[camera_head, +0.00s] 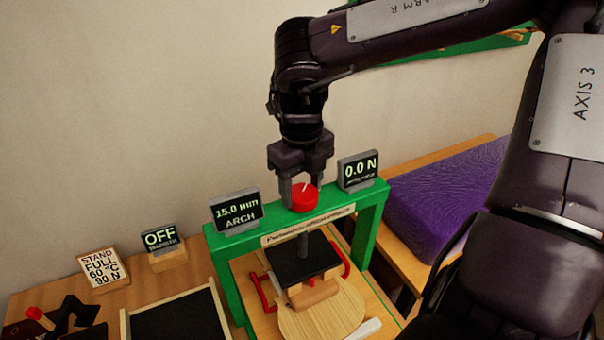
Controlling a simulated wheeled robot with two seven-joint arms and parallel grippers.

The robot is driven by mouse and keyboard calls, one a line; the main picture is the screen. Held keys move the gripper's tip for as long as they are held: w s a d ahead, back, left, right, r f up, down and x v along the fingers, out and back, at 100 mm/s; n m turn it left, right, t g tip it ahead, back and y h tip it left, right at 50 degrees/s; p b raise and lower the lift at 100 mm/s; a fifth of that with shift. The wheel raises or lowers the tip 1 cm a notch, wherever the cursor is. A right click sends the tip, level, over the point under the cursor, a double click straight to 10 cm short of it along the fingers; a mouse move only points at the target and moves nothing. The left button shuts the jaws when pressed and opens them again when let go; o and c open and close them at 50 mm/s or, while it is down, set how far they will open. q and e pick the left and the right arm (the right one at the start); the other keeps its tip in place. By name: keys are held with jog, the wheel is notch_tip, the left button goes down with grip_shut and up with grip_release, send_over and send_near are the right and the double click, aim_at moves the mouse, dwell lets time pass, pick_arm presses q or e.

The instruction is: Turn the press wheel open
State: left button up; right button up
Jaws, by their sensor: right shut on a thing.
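The green press frame (366,226) stands on the bench. Its red wheel (304,199), with a white mark on top, sits on the crossbar between two displays. My right gripper (303,192) points down from above with its fingers on either side of the wheel, shut on it. The black press plate (302,262) hangs on a spindle under the crossbar, over a wooden piece (314,294) on a pale wooden plate (345,316). Whether the plate touches the wooden piece is unclear. My left gripper is not in view.
Displays read "15.0 mm ARCH" (236,210) and "0.0 N" (358,170). An "OFF" display (161,238) and a "STAND FULL 60 °C 90 N" sign (102,268) stand left. A black-lined tray (178,318) lies front left. A purple block (445,200) lies right.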

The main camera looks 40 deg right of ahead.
aim_at(302, 193)
jog(key=n, duration=0.3)
jog(key=shift+r+n, duration=0.1)
jog(key=shift+n, duration=0.2)
jog(key=n, duration=0.3)
jog(key=shift+n+p, duration=0.3)
jog(key=shift+p, duration=0.1)
jog(key=n, duration=0.6)
jog(key=shift+a+n, duration=0.1)
jog(key=shift+n, duration=0.2)
jog(key=n+p, duration=0.1)
jog(key=n, duration=0.5)
jog(key=shift+s, duration=0.1)
jog(key=n+p, duration=0.1)
jog(key=n, duration=0.5)
jog(key=shift+s+n, duration=0.1)
jog(key=shift+n, duration=0.2)
jog(key=o, duration=1)
jog(key=shift+c, duration=0.2)
jog(key=shift+r+b, duration=0.5)
jog(key=shift+r, duration=3.3)
